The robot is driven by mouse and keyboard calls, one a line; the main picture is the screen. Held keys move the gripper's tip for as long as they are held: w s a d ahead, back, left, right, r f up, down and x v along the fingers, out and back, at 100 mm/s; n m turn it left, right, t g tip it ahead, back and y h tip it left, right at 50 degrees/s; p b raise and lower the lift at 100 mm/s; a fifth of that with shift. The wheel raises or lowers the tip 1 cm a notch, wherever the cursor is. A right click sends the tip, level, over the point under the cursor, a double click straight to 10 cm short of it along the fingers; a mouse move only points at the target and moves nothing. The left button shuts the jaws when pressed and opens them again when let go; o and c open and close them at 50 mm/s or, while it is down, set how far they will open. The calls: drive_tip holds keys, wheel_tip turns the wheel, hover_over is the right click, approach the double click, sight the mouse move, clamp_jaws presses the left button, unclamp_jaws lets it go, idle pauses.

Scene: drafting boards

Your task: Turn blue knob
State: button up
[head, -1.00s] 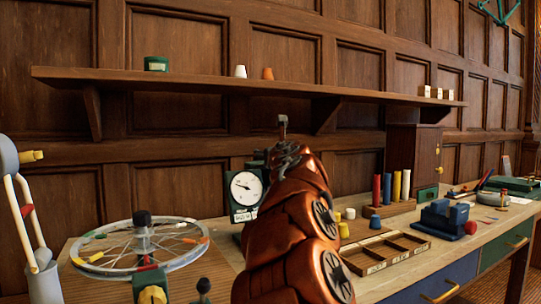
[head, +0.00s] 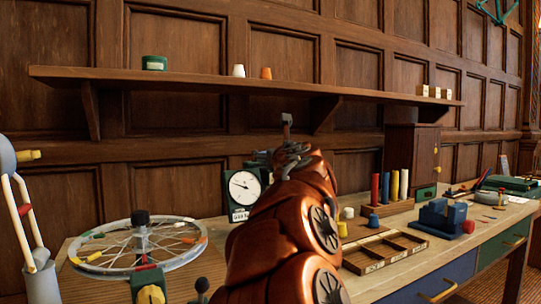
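A small blue round piece (head: 374,221) is at the front of the peg rack on the bench; I cannot tell whether it is the blue knob. A dark blue block-like device (head: 437,215) with a red knob (head: 468,227) at its right side stands farther right. My copper-coloured arm rises in the middle of the view. My gripper (head: 288,120) is at its far end, seen from behind against the wall panels below the shelf, apart from both blue things. Its fingers are mostly hidden, so its opening does not show.
A spoked wheel (head: 110,246) on a stand and a dial gauge (head: 243,188) stand left of my arm. An empty compartment tray (head: 386,250) lies right of it. A long shelf (head: 200,80) runs above. A wooden cabinet (head: 412,160) stands behind the pegs.

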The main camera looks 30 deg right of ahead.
drive_tip(key=v, duration=0.7)
drive_tip(key=shift+r, duration=0.1)
idle(0.5)
drive_tip(key=s+d+r+m+g+h+p, duration=0.25)
drive_tip(key=s+r+m+h+p, duration=0.4)
drive_tip(key=m, duration=0.55)
drive_tip(key=s+d+f+m+g+p, duration=0.2)
drive_tip(key=s+f+m+g+p, duration=0.3)
drive_tip(key=m, duration=0.4)
drive_tip(key=s+a+f+m+g+y+p, duration=0.5)
drive_tip(key=s+a+f+m+y+p, duration=0.4)
drive_tip(key=a+f, duration=0.45)
drive_tip(key=s+a+f+m+g+y+p, duration=0.1)
drive_tip(key=s+a+f+g+y+p, duration=0.1)
drive_tip(key=s+a, duration=0.5)
drive_tip(key=s+a+f+m+g+y+p, duration=0.1)
drive_tip(key=s+a+f+g+p, duration=0.2)
drive_tip(key=s+a, duration=0.5)
drive_tip(key=shift+s+a+f+g+y+p, duration=0.15)
drive_tip(key=shift+s+f+g+y+p, duration=0.25)
drive_tip(key=shift+s+g, duration=0.2)
